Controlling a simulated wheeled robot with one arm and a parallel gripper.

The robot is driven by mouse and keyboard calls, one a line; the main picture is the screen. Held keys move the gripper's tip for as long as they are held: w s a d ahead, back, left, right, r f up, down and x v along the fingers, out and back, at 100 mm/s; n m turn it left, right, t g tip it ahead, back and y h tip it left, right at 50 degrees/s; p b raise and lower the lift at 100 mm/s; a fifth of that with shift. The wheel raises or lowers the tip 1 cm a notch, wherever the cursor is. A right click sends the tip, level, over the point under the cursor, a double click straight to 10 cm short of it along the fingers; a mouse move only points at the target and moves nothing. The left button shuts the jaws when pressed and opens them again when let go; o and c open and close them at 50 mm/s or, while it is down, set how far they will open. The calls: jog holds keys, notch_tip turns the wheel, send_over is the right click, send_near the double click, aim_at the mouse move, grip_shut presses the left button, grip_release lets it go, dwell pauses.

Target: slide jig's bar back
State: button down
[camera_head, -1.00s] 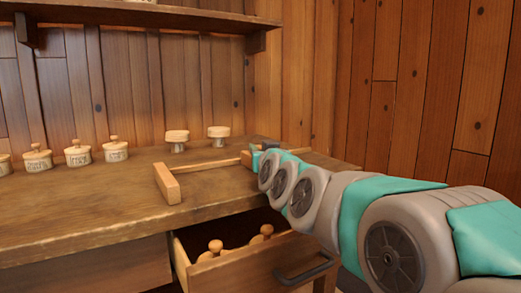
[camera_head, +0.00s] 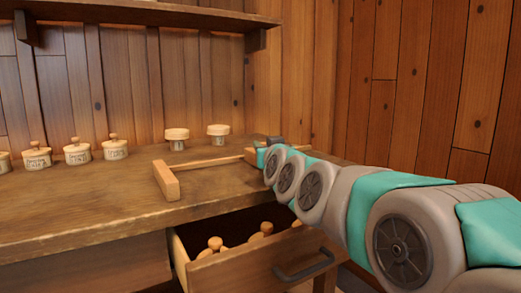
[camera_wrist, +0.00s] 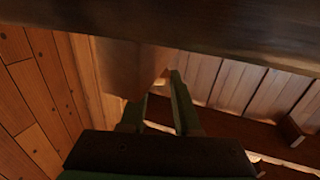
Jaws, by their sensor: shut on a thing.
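The jig (camera_head: 210,163) lies on the workbench, a thin pale wooden rail with a thicker block (camera_head: 166,181) at its left end. A small wooden piece, which looks like the jig's bar (camera_head: 250,156), shows at the rail's right end, mostly hidden by my gripper. My gripper (camera_head: 262,154) is at that right end, near the back of the bench. In the wrist view my gripper's two green fingers (camera_wrist: 160,92) close around a brown wooden piece (camera_wrist: 128,68), which I take as the bar. The contact itself is dark and partly hidden.
Two pale spools (camera_head: 177,139) stand behind the rail. Several lidded, labelled jars (camera_head: 77,152) stand at the left. An open drawer (camera_head: 255,262) with turned pieces inside juts out under my arm. A shelf (camera_head: 140,12) hangs above. The bench (camera_head: 90,215) front left is clear.

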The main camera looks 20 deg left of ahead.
jog(key=w+d+b, duration=0.3)
jog(key=w+d, duration=0.1)
jog(key=w, duration=0.1)
jog(key=w+d+b, duration=0.3)
jog(key=w+d, duration=0.1)
jog(key=w, duration=0.1)
jog(key=w+d+b, duration=0.3)
jog(key=w+d, duration=0.2)
jog(key=shift+w+f, duration=0.1)
jog(key=shift+w, duration=0.1)
jog(key=shift+w+d, duration=0.85)
jog(key=shift+r, duration=0.2)
jog(key=c, duration=0.6)
grip_release()
jog(key=shift+w+f, duration=0.1)
jog(key=shift+w, duration=0.05)
